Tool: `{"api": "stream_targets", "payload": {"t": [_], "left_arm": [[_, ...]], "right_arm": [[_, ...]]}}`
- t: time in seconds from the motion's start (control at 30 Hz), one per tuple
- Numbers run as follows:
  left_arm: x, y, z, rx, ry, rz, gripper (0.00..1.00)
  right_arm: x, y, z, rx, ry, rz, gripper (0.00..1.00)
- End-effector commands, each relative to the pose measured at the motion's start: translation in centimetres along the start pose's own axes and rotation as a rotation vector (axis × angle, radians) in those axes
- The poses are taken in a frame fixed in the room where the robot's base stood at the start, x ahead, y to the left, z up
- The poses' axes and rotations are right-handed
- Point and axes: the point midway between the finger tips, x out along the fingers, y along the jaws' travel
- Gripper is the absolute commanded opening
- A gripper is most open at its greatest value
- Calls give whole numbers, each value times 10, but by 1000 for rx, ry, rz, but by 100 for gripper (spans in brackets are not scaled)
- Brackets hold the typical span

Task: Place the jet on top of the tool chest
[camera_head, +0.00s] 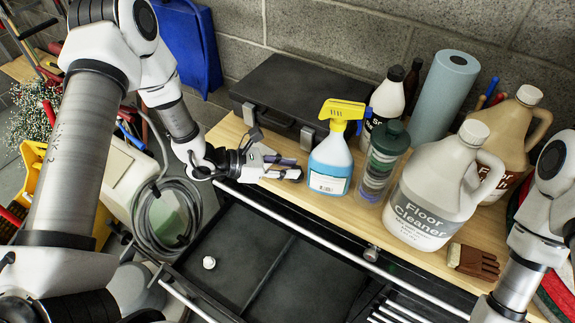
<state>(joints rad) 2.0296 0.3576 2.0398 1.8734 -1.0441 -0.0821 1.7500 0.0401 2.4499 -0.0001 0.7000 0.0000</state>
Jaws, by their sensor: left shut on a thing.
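My left gripper (284,168) reaches in from the left, just above the front left of the wooden top of the tool chest (290,207). It is shut on a small grey and dark purple thing, which seems to be the jet (287,161). The fingers hide much of it, and I cannot tell whether it touches the wood. The black drawer (245,262) of the chest is open below, with a small white round piece (209,262) in it. My right arm shows at the right edge, but its gripper is outside the view.
A black case (298,92) stands behind the left gripper. A yellow-topped spray bottle (330,165) stands close to its right, then a green-capped bottle (381,165), a floor cleaner jug (433,190) and a blue roll (446,95). A brown brush (473,262) lies at the front right.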

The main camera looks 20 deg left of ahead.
Motion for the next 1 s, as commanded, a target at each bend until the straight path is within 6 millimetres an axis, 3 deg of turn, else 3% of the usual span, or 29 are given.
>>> {"api": "stream_targets", "payload": {"t": [0.07,0.1,0.17,0.57,0.73,1.0], "left_arm": [[2,0,-4,0,0,0,0],[1,0,-3,0,0,0,29],[1,0,-2,0,0,0,50],[-2,0,4,0,0,0,50],[-30,2,0,-2,-6,6,50],[-87,1,3,-3,-8,6,50]], "right_arm": [[5,0,0,0,0,0,40],[5,0,0,0,0,0,40],[4,0,0,0,0,0,40],[-5,0,0,0,0,0,40],[8,0,0,0,0,0,40],[8,0,0,0,0,0,40]]}}
